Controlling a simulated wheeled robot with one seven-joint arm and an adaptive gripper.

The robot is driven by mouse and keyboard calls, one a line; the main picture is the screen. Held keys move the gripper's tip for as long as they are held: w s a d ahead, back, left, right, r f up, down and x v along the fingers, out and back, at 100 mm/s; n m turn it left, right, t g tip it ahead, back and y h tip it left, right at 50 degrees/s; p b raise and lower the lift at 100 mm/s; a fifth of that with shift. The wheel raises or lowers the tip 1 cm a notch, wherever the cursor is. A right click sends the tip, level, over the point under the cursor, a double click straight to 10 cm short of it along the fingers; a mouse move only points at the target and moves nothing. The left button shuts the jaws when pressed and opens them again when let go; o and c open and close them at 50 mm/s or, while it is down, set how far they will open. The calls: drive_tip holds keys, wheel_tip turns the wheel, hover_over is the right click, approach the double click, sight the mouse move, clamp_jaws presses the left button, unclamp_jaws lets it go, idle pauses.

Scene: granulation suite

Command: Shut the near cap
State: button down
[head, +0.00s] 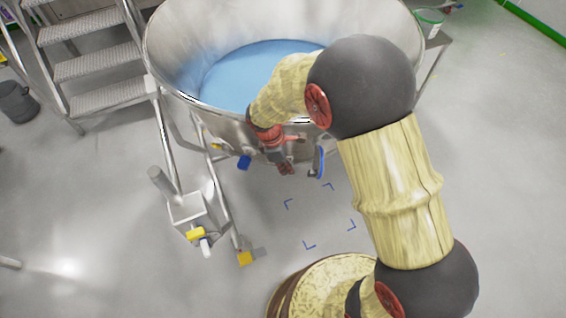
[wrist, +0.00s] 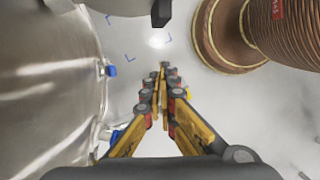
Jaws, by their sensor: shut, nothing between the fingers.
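Two blue fittings sit low on the outside of the big steel vessel. In the head view, a small blue block (head: 244,162) is left of my gripper (head: 286,168), and a blue upright lever-like piece (head: 319,162) is right of it. In the wrist view, a blue knob (wrist: 112,71) stands out from the vessel wall, and another blue part (wrist: 116,135) is partly hidden by my gripper's left finger. I cannot tell which is the near cap, or whether it is open. My gripper (wrist: 162,68) is shut and empty, pointing down beside the vessel, apart from the knob.
The steel vessel (head: 160,62) holds something blue. Metal steps (head: 98,67) stand at left. A steel post and box with a yellow part (head: 195,233) stand on the vessel's left. Blue corner marks (head: 309,245) lie on clear floor in front. A bucket (head: 430,22) is at right.

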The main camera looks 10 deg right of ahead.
sight(316, 163)
drive_tip(key=shift+s+d+f+b, duration=0.15)
drive_tip(key=shift+d+b, duration=0.2)
drive_tip(key=shift+d, duration=0.65)
drive_tip(key=shift+s+d+f+b, duration=0.15)
drive_tip(key=shift+d+b, duration=0.15)
drive_tip(key=shift+d, duration=0.7)
drive_tip(key=shift+r, duration=0.1)
